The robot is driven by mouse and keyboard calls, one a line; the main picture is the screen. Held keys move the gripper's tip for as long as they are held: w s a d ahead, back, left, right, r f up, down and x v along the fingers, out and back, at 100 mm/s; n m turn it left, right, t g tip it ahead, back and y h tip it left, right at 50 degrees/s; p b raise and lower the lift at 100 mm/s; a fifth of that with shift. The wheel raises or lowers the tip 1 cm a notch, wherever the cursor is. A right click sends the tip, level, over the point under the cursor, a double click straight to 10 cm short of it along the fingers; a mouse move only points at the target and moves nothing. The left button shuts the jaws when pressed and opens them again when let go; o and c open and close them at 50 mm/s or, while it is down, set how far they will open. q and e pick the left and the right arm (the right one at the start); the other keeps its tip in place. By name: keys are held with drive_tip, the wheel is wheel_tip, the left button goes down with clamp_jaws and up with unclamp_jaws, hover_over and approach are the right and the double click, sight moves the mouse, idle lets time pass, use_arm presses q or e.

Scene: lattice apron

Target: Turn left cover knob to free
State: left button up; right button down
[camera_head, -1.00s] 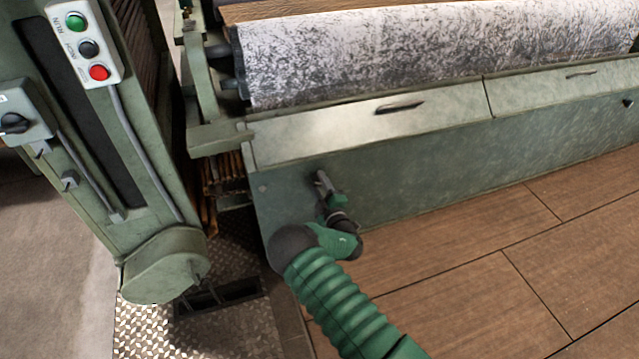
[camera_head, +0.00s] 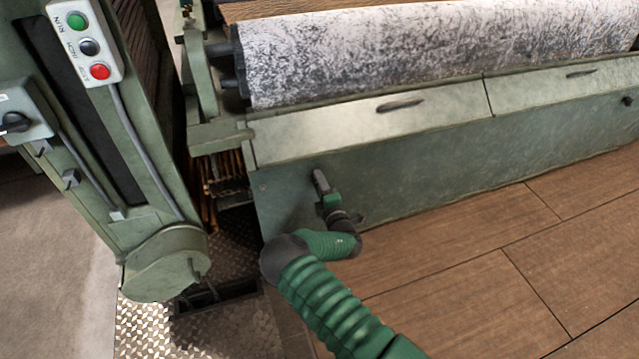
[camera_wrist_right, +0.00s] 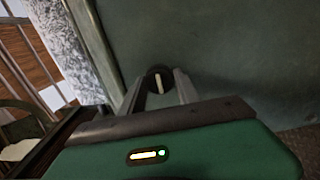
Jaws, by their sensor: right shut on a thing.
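The left cover knob (camera_wrist_right: 155,73) shows in the right wrist view as a small dark round knob with a pale bar, on the green front panel (camera_wrist_right: 210,45). My right gripper (camera_wrist_right: 158,90) has a finger on each side of it and is shut on it. In the head view my right gripper (camera_head: 320,181) is against the left part of the front panel (camera_head: 420,165) and hides the knob. My left gripper is not in view.
Above the panel are hinged covers (camera_head: 350,123) with dark handles, and a speckled white roller (camera_head: 430,55). A green machine post (camera_head: 135,150) with a push-button box (camera_head: 86,45) stands at the left. A wooden plank floor (camera_head: 480,265) lies in front.

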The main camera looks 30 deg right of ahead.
drive_tip(key=shift+a+f, duration=0.2)
drive_tip(key=shift+f, duration=0.15)
drive_tip(key=c, duration=1)
unclamp_jaws()
drive_tip(key=shift+o, duration=0.4)
drive_tip(key=shift+r, duration=0.15)
drive_tip(key=p+v, duration=0.6)
drive_tip(key=v, duration=1.1)
drive_tip(key=shift+p, duration=0.35)
drive_tip(key=shift+d, duration=0.15)
